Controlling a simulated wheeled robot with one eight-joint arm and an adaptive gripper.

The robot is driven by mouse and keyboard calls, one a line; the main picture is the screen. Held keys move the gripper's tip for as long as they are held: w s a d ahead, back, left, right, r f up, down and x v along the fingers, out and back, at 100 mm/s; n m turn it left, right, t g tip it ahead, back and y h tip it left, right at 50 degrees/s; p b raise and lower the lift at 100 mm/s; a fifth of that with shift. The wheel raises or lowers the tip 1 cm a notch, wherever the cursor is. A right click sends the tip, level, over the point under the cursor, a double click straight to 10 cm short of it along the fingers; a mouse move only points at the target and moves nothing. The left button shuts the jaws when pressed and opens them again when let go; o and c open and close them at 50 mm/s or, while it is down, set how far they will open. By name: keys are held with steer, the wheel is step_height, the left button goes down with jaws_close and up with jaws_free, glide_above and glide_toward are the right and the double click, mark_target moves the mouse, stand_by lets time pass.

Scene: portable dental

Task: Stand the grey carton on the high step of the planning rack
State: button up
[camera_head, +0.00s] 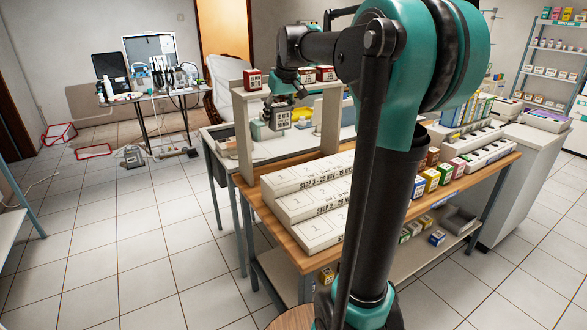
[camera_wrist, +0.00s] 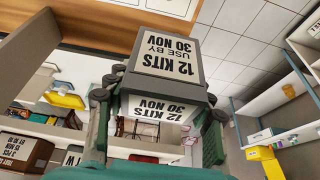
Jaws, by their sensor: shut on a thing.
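The grey carton (camera_head: 277,121) hangs in my gripper (camera_head: 284,98), in front of the shelf opening in the head view. It is off any surface. In the wrist view my gripper (camera_wrist: 157,103) is shut on the carton (camera_wrist: 170,52), with one finger at each side. Its printing reads "12 KITS USE BY 30 NOV", upside down in that view. The planning rack (camera_head: 305,188) is the white stepped block on the wooden table. Its high step (camera_head: 300,172), at the back, is below and in front of the carton. My arm hides the rack's right part.
A raised shelf (camera_head: 240,110) with red cartons (camera_head: 253,79) on top stands behind the rack. Coloured cartons (camera_head: 432,180) line the table right of my arm. A white counter (camera_head: 218,133) lies behind the table. The visible steps are bare.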

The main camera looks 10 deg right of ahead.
step_height(320, 180, down, 19)
steer(key=shift+r, duration=0.2)
stand_by(0.4)
steer(key=o, duration=1.2)
steer(key=shift+f, duration=0.1)
steer(key=shift+c, duration=0.2)
steer(key=v, duration=1.2)
